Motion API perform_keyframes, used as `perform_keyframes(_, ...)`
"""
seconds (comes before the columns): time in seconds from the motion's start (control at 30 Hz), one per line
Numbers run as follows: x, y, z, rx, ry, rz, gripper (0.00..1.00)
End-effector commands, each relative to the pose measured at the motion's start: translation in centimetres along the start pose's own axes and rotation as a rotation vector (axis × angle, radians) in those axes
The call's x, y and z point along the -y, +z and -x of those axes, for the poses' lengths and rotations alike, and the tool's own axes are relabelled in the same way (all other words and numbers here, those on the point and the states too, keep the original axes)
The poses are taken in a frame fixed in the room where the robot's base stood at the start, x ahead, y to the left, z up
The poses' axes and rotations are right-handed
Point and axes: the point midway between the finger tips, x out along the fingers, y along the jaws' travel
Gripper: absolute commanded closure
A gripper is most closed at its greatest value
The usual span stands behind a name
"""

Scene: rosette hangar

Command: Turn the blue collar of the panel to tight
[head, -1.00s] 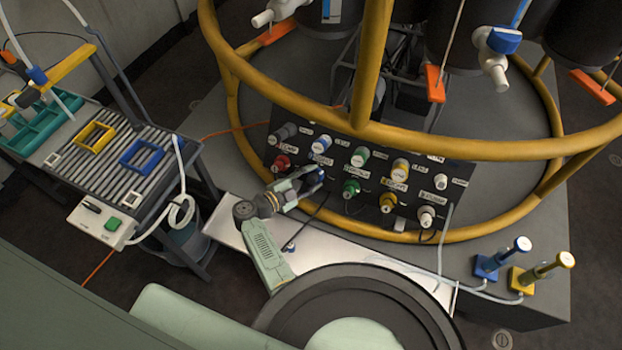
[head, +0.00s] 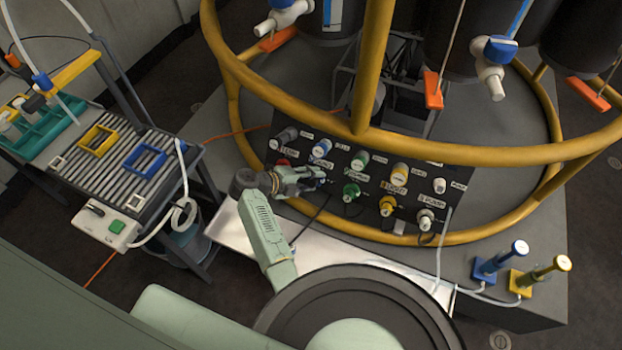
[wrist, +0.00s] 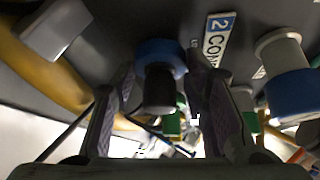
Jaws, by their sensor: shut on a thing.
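The dark panel (head: 410,170) stands tilted inside the yellow ring frame, with two rows of coloured collars and small labels. My gripper (head: 320,180) is at the lower row, between the red collar (head: 282,163) and the green collar (head: 351,193). In the wrist view the blue collar (wrist: 158,50), with a black plug (wrist: 160,88) in front of it, sits between the two fingers of my gripper (wrist: 160,88). The fingers are closed on it from both sides. A label beginning "2 CON" (wrist: 217,42) is beside it. In the head view my gripper mostly hides this collar.
Another blue collar (head: 321,149) is just above, in the upper row, and shows close by in the wrist view (wrist: 295,95). The yellow rail (head: 430,152) crosses before the panel. A black cable (head: 314,215) hangs below. A slatted bench (head: 120,150) stands at left.

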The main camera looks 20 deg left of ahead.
Motion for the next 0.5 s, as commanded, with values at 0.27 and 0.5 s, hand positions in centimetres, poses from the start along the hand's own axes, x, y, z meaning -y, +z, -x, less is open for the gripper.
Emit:
perform_keyframes(0.27, 0.01, -0.01, 0.02, 0.000, 0.028, -0.042, 0.87)
perform_keyframes(0.5, 0.00, -0.01, 0.00, 0.000, 0.029, -0.045, 0.87)
